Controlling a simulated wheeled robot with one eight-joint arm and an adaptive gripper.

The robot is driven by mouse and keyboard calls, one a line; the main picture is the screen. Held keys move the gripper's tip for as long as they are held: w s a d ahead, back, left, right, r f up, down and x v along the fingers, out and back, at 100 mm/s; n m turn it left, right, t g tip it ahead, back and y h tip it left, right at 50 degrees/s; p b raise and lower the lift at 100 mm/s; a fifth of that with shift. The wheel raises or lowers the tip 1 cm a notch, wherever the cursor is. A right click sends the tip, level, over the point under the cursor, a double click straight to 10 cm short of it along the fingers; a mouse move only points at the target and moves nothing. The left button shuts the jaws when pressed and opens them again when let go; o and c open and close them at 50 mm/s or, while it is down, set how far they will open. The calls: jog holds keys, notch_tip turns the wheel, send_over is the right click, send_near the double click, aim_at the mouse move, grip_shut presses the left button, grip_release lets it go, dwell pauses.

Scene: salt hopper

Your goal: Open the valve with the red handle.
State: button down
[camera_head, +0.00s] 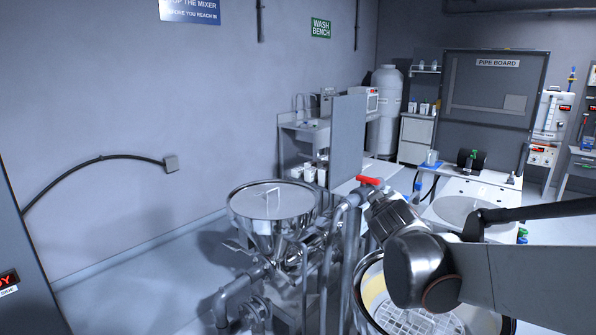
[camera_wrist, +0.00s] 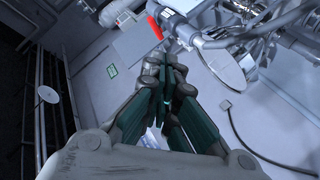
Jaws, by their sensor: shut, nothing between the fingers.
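The valve's red handle (camera_head: 369,180) is a short lever on top of a grey pipe, just right of the steel hopper (camera_head: 272,201). In the wrist view the red handle (camera_wrist: 154,27) shows above the fingertips, slightly to their left, apart from them in the picture. My gripper (camera_wrist: 169,68) is shut and empty, its green-padded fingers together. In the head view my wrist is just below and right of the handle, and my fingers cannot be made out there. The valve body is partly hidden behind my arm in the head view.
Pipes (camera_head: 335,215) and a drum with a grid (camera_head: 420,322) crowd around and below my arm. A grey upright panel (camera_head: 347,137) stands behind the handle. The left wall side is clearer.

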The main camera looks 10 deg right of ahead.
jog(key=w+d+n+t, duration=0.3)
jog(key=w+d+n, duration=0.25)
jog(key=w, duration=0.55)
jog(key=w+d+f+n+t+y+p, duration=0.1)
jog(key=w+f+n+y, duration=0.2)
jog(key=w+f+n, duration=0.4)
notch_tip(320, 180, down, 2)
jog(key=shift+d+f+y, duration=0.25)
jog(key=shift+d+y, duration=0.05)
jog(key=b, duration=0.1)
send_near(363, 180)
jog(key=w+a, duration=0.1)
jog(key=a, duration=0.2)
jog(key=shift+w+d+f+b, duration=0.15)
jog(key=shift+w+d+b, duration=0.2)
jog(key=shift+w+d, duration=0.55)
jog(key=shift+w+d+f+b, duration=0.1)
jog(key=shift+w+d+b, duration=0.2)
jog(key=shift+w+d, duration=0.55)
